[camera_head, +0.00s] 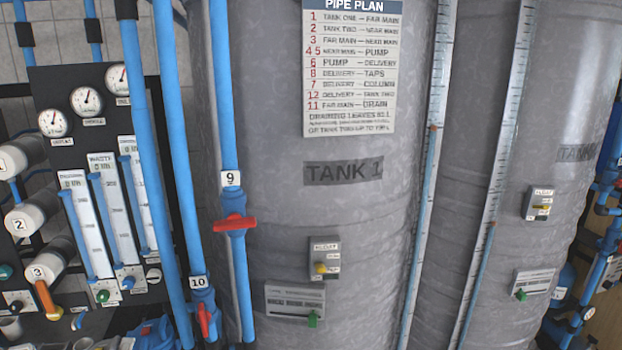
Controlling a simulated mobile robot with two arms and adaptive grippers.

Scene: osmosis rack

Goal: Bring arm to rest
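Neither of my grippers shows in the head view, and no part of either arm can be made out. The view is filled by the rack. A large grey tank labelled TANK 1 (343,172) stands in the middle, with a pipe plan sign (351,70) high on its front. A second grey tank (560,110) stands to its right.
Blue pipes (222,110) run down left of the tank. Pipe 9 has a red valve handle (234,224) set crosswise; pipe 10 has a red handle (204,320) roughly along it. A black gauge panel (90,130) and white cylinders (38,212) are at left.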

